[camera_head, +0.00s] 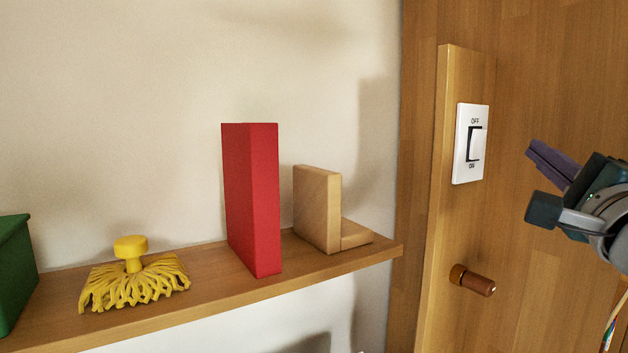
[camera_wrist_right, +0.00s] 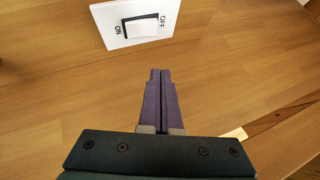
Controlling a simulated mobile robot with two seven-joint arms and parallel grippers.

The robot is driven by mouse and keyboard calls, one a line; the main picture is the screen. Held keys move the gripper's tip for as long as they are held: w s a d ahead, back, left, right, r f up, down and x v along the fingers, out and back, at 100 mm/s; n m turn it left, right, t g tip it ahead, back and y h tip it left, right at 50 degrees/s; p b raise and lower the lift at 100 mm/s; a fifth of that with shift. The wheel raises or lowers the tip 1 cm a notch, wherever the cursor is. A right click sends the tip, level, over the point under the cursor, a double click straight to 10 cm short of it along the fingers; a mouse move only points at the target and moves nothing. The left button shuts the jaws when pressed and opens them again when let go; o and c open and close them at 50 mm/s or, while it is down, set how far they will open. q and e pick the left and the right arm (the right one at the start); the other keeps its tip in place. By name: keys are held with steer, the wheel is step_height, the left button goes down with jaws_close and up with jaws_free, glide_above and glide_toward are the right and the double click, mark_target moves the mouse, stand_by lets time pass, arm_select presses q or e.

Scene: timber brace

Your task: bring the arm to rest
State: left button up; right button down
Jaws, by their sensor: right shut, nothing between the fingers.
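My right gripper (camera_head: 532,149) is at the right of the head view, in front of the wood panel and to the right of a white light switch (camera_head: 471,144). Its purple fingers are shut together with nothing between them. In the right wrist view the closed fingertips (camera_wrist_right: 160,74) point toward the switch plate (camera_wrist_right: 136,22) and stand apart from it in the picture. The switch is marked OFF at the top and ON at the bottom. My left gripper is in neither view.
A wooden shelf (camera_head: 200,307) holds a green box (camera_head: 14,270), a yellow mop-like object (camera_head: 132,277), a red block (camera_head: 252,198) and a wooden L-shaped brace (camera_head: 318,208). A brown peg (camera_head: 473,280) sticks out below the switch. The panel (camera_head: 545,290) is otherwise mostly bare.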

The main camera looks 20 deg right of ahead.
steer(key=s+a+f+n+g+y, duration=0.2)
steer(key=a+f+n+y, duration=0.25)
steer(key=a+n, duration=0.3)
steer(key=s+a+f+n+g+y, duration=0.2)
steer(key=a+f+n+y, duration=0.3)
steer(key=a, duration=0.3)
steer(key=s+a+f+n+g+y, duration=0.25)
steer(key=a+n+y, duration=0.25)
steer(key=a+n, duration=0.3)
steer(key=s+a+f+n+g+h, duration=0.1)
steer(key=s+a+f+n+g, duration=0.3)
steer(key=s+f, duration=0.4)
steer(key=s+d+f+n+g+h, duration=0.1)
steer(key=s+d+f+g+h, duration=0.2)
steer(key=s, duration=0.3)
steer(key=s+d+f+n+g+h, duration=0.2)
steer(key=s+d+g, duration=0.1)
steer(key=s, duration=0.3)
step_height(320, 180, up, 32)
steer(key=p, duration=3.2)
steer(key=shift+w+d, duration=0.15)
steer(key=shift+w, duration=0.1)
steer(key=shift+m, duration=0.25)
